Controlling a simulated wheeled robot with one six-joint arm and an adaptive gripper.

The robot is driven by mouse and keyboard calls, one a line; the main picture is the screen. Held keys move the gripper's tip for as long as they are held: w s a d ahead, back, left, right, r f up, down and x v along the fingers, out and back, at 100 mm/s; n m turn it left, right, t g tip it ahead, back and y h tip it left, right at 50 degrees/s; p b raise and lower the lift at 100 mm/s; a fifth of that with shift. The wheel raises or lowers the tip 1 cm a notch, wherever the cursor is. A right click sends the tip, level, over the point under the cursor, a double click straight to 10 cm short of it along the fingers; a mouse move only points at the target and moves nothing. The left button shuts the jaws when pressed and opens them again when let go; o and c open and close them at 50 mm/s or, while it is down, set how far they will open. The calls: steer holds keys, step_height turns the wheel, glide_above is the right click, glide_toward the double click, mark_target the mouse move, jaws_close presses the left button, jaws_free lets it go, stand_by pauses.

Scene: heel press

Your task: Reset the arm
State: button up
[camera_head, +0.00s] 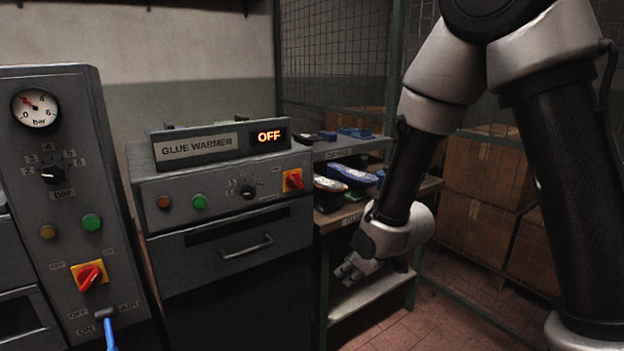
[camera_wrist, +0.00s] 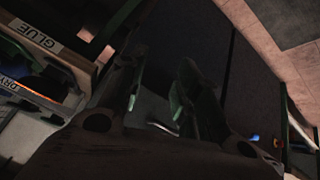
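My arm hangs down at the right of the head view, bent at the elbow. My gripper (camera_head: 352,268) points left in front of the shelf unit beside the glue warmer. In the wrist view my gripper (camera_wrist: 157,100) shows two dark fingers with pale green pads. They stand apart with a gap between them, and nothing is held there.
The glue warmer (camera_head: 232,235) reads OFF. Left of it stands a press panel (camera_head: 60,140) with a gauge, knobs and a blue lever (camera_head: 109,330). Shoes (camera_head: 352,174) lie on the shelf unit (camera_head: 372,295). Boxes (camera_head: 485,170) sit behind wire mesh. Brick floor (camera_head: 440,325) is clear at front right.

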steer(key=s+d+r+m+g+h, duration=0.1)
steer(key=s+d+r+m, duration=0.4)
steer(key=s+d+r, duration=0.6)
steer(key=s+d+r+m+h, duration=0.3)
steer(key=s+d+r+m, duration=0.2)
steer(key=s+d+r, duration=0.6)
steer(key=d, duration=0.4)
steer(key=shift+s+d+r+m+g, duration=0.25)
steer(key=shift+s+r+m+g, duration=0.1)
steer(key=shift+m+g, duration=0.05)
steer(key=shift+o, duration=0.2)
